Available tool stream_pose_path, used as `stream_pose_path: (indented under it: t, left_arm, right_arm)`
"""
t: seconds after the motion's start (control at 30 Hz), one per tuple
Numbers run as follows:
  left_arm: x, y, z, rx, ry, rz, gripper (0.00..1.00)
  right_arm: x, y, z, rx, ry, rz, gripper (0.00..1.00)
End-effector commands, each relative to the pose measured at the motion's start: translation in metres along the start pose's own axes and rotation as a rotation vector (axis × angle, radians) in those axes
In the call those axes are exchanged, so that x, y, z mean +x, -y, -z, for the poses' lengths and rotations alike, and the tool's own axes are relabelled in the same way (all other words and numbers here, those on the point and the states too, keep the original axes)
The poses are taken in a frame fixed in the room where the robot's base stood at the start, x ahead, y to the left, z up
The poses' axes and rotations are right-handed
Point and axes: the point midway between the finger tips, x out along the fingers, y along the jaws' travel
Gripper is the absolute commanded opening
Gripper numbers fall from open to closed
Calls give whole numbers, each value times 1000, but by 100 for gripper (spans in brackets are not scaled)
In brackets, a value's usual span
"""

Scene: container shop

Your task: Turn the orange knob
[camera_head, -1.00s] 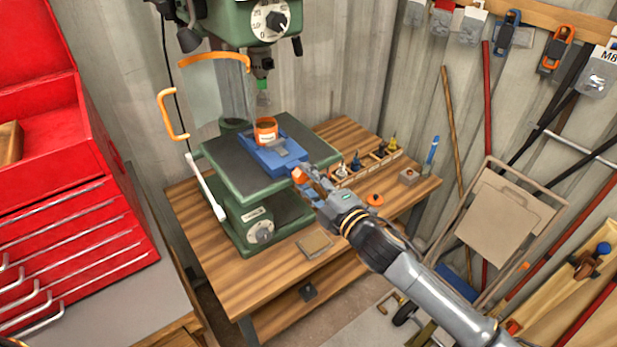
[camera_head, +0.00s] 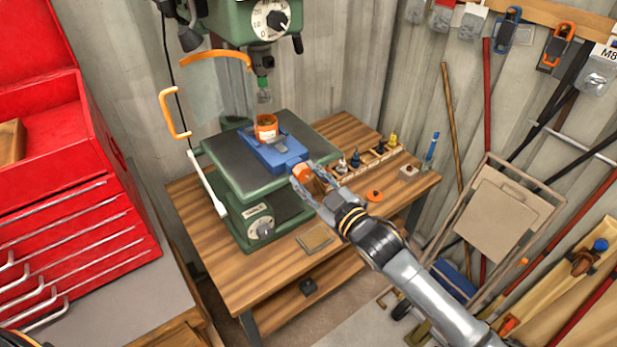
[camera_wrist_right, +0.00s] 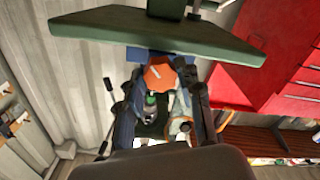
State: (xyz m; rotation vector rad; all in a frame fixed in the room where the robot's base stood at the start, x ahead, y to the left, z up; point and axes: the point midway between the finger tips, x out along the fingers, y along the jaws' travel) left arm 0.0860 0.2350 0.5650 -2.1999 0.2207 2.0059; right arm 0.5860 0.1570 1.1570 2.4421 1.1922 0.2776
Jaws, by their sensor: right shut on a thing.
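The orange knob (camera_head: 301,172) sits at the front end of the blue vise (camera_head: 272,155) on the drill press table. My right gripper (camera_head: 307,176) reaches in from the lower right and is shut on the orange knob. In the right wrist view the orange knob (camera_wrist_right: 160,73) shows between the two dark fingers, below the green table edge. The fingers partly hide the knob in the head view. My left gripper is not in view.
The wooden bench (camera_head: 340,230) holds a rack of small bottles (camera_head: 368,162) and a loose orange disc (camera_head: 374,195). A red tool chest (camera_head: 75,190) stands at left and a folded hand truck (camera_head: 505,215) at right.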

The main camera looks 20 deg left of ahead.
Motion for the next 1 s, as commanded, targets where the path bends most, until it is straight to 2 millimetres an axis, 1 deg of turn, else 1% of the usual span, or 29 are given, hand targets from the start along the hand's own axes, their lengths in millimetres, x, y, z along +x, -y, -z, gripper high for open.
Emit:
stream_pose_path:
  t: [0.2,0.4,0.97,1.0]
  left_arm:
    - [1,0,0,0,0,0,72]
    - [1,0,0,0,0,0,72]
    - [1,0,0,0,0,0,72]
    - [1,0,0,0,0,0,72]
  right_arm:
    - [0,1,-1,126,2,0,4]
    - [0,1,-1,190,2,0,4]
    - [0,1,-1,214,3,1,4]
    - [0,1,-1,214,3,1,44]
